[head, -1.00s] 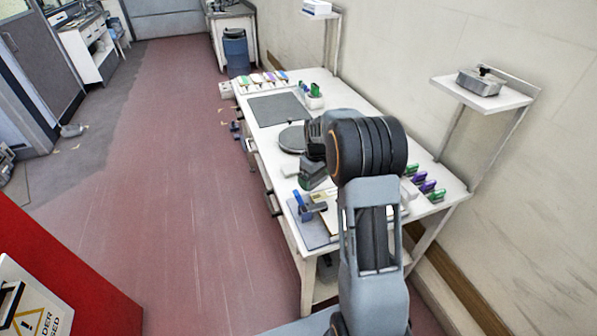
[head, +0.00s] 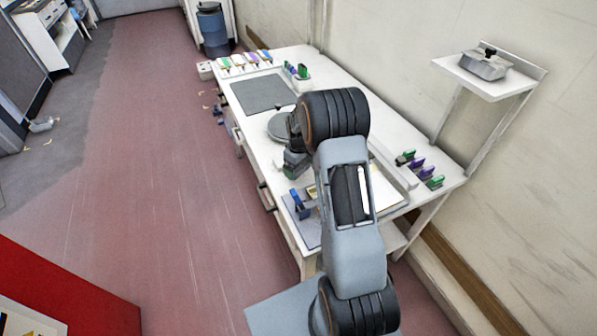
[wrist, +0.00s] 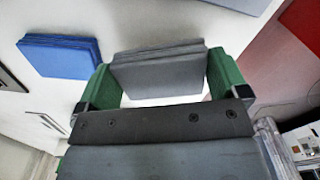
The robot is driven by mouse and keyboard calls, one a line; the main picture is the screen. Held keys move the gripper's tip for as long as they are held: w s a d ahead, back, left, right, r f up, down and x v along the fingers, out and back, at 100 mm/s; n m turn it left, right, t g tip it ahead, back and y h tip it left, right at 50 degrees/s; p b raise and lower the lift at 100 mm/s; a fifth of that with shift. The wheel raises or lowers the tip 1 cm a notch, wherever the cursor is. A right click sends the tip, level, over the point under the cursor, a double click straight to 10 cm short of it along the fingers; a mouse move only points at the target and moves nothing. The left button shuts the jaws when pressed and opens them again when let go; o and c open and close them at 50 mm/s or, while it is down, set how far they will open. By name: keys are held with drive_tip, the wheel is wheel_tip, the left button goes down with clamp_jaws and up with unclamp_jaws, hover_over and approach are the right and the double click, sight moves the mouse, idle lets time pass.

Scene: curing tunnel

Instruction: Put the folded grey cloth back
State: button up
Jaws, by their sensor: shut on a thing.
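The folded grey cloth (wrist: 158,78) is a flat stack of layers between the two green fingers of my gripper (wrist: 158,66) in the wrist view. My gripper is shut on it, with a finger at each end. I cannot tell whether its underside touches the white surface. In the head view my gripper (head: 292,168) is low over the middle of the white workbench (head: 338,78), partly behind my arm. The cloth cannot be made out there.
A folded blue cloth (wrist: 60,56) lies to the left in the wrist view. The bench also holds a dark grey mat (head: 262,93), a blue tool (head: 299,203) at the near edge, and several green and purple clips (head: 420,169). A wall shelf (head: 488,83) overhangs the right side.

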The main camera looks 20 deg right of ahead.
drive_tip(key=shift+f+p, duration=0.3)
drive_tip(key=shift+f, duration=1.35)
drive_tip(key=shift+f, duration=0.1)
drive_tip(key=o, duration=0.5)
drive_tip(key=shift+a, duration=0.1)
wheel_tip(320, 180, up, 12)
drive_tip(key=shift+f+b, duration=0.25)
drive_tip(key=shift+b, duration=0.55)
wheel_tip(320, 180, up, 5)
hover_over(299, 173)
drive_tip(key=a, duration=0.1)
drive_tip(key=s+a+r+m+t, duration=0.2)
drive_tip(key=s+a+r, duration=0.45)
drive_tip(key=s, duration=0.25)
drive_tip(key=shift+s+a+r+m+t, duration=0.2)
drive_tip(key=shift+s+a+m+t, duration=0.25)
drive_tip(key=shift+s, duration=1.5)
drive_tip(key=shift+s+a+r+m+t, duration=0.25)
drive_tip(key=shift+s+a+m+t, duration=0.15)
drive_tip(key=shift+s, duration=1.5)
drive_tip(key=shift+s+a+r+m+t, duration=0.2)
drive_tip(key=shift+s+a+m+t, duration=0.25)
drive_tip(key=shift+s, duration=1.5)
